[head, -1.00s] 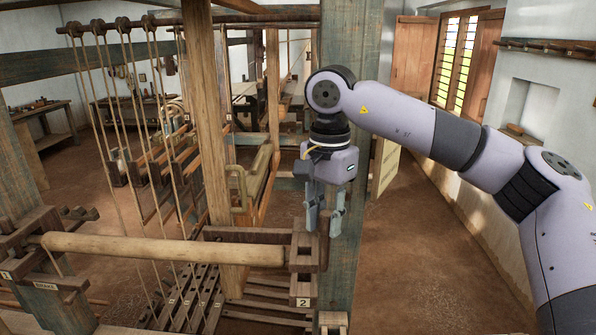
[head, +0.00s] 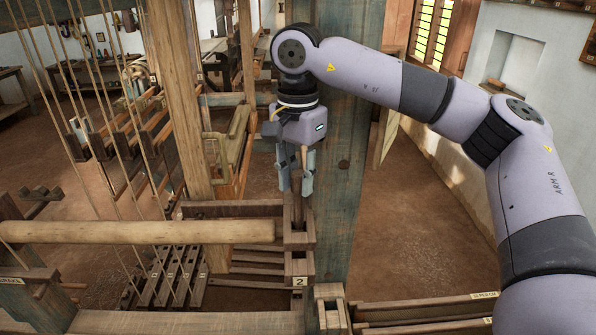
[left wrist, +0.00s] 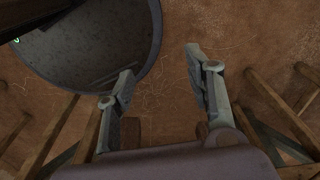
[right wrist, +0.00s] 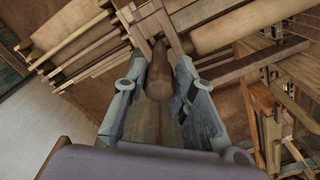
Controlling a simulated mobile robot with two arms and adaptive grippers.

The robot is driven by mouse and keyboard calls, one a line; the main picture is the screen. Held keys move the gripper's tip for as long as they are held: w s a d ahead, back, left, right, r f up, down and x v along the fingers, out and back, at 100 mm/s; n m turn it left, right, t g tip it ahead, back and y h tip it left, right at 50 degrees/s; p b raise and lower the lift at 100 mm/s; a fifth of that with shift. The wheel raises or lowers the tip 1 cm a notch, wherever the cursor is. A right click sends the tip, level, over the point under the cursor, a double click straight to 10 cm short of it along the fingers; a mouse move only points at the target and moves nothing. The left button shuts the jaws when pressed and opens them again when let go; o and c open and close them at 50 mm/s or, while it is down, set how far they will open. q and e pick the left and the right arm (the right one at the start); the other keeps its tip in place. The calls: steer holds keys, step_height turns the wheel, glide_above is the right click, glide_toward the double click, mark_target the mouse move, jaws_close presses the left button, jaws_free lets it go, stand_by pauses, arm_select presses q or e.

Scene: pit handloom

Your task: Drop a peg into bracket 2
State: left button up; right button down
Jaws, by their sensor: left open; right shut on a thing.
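My right gripper (head: 296,172) is shut on a wooden peg (right wrist: 160,78), which points downward from between its fingers. In the head view the gripper is above bracket 2 (head: 299,266), the dark wooden block tagged 2 at the beam's right end. The peg's lower end appears at the top of the bracket; I cannot tell whether it is inside the opening. In the right wrist view the bracket's wood (right wrist: 152,22) lies just beyond the peg's tip. My left gripper (left wrist: 160,76) is open and empty in its wrist view, and out of the head view.
A thick round beam (head: 140,232) runs left from bracket 2. A weathered upright post (head: 343,180) stands close behind and right of the gripper. Cords (head: 95,110) hang at the left. Pedals (head: 172,278) lie low behind the beam. Open floor shows right of the post.

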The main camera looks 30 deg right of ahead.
mark_target(299, 229)
steer(key=shift+f+b, duration=0.4)
steer(key=shift+f, duration=0.7)
steer(key=shift+f+b, duration=0.25)
steer(key=shift+b, duration=0.15)
steer(key=shift+f+b, duration=0.75)
steer(key=shift+f, duration=0.4)
steer(key=shift+f+b, duration=0.75)
steer(key=shift+f, duration=0.4)
arm_select(q)
steer(key=shift+w+d+f+b, duration=0.1)
steer(key=shift+w+f, duration=0.25)
steer(key=shift+f, duration=0.55)
steer(key=shift+w+d+f+b, duration=0.1)
steer(key=shift+w+f, duration=0.2)
steer(key=shift+f, duration=0.6)
steer(key=shift+w+f+b, duration=0.1)
steer(key=shift+w+f, duration=0.25)
steer(key=shift+f, duration=0.55)
arm_select(e)
steer(key=shift+f, duration=0.55)
steer(key=c, duration=1.2)
jaws_free()
steer(key=shift+c, duration=0.2)
